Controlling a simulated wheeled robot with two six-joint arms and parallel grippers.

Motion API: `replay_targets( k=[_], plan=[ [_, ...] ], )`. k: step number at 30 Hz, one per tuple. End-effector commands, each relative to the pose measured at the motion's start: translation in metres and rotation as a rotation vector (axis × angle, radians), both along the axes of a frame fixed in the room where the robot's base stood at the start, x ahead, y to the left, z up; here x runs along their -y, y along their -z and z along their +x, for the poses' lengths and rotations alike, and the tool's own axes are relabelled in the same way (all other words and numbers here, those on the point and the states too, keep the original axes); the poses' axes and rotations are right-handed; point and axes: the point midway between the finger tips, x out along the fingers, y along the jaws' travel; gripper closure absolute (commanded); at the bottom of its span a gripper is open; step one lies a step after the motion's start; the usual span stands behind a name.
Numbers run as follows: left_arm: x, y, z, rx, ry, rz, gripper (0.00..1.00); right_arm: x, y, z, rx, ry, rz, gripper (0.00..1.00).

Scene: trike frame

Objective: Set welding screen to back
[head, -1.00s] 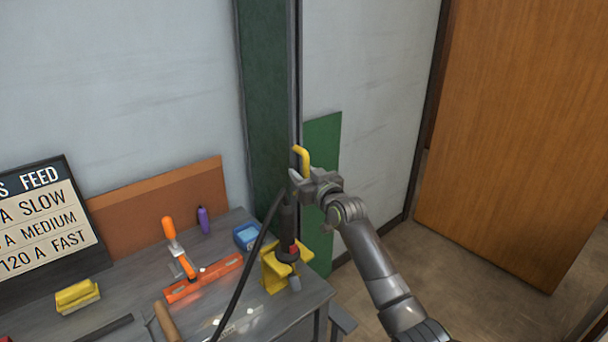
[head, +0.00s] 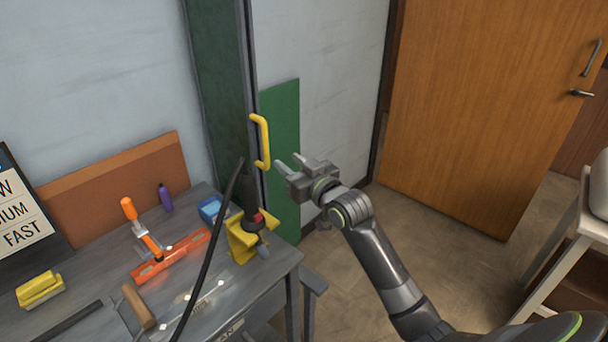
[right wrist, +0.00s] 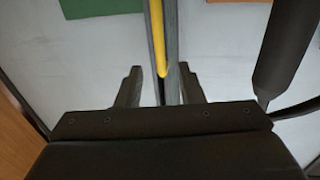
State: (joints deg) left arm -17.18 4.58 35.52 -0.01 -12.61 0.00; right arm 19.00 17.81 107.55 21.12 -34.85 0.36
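The welding screen (head: 218,75) is a dark green panel with a grey edge post, standing against the wall behind the bench. A yellow handle (head: 263,142) is fixed on its right edge; the handle also shows in the right wrist view (right wrist: 157,40). My right gripper (head: 286,164) is open and empty, just right of the handle's lower end and apart from it. In the right wrist view its two fingers (right wrist: 157,88) stand apart, with the handle's end beyond and between them. My left gripper is not in view.
The bench (head: 272,285) holds an orange clamp (head: 145,232), a torch in a yellow holder (head: 241,240) and a black cable (head: 207,255). A green panel (head: 281,150) is on the wall behind. A wooden door (head: 480,110) and a white stool (head: 560,250) are at right.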

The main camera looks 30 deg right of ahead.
Motion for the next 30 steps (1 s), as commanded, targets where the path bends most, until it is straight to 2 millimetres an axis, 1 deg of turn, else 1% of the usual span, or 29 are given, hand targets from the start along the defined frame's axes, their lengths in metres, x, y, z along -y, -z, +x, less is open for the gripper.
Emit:
replay_targets(
  k=[1,3,6,10,14,27,29,30],
  plan=[
    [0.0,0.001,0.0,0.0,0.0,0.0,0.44,0.002,0.001,-0.01,0.001,0.0,-0.003,0.66],
    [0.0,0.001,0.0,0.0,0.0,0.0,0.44,0.004,0.001,-0.021,0.0,0.0,-0.002,0.66],
    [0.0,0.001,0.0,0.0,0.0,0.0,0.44,0.007,0.001,-0.033,0.0,0.0,-0.003,0.66],
    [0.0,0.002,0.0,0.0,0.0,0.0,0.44,0.009,0.0,-0.043,0.0,0.0,-0.001,0.66],
    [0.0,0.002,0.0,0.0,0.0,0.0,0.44,0.009,0.0,-0.047,0.001,0.0,-0.001,0.66],
    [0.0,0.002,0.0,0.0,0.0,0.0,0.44,0.009,0.0,-0.047,0.0,0.0,0.0,0.66],
    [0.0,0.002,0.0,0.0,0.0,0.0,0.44,0.01,0.003,-0.046,-0.006,0.003,0.0,0.66],
    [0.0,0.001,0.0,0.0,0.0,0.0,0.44,0.012,0.01,-0.045,-0.018,0.009,0.0,0.66]
  ],
)
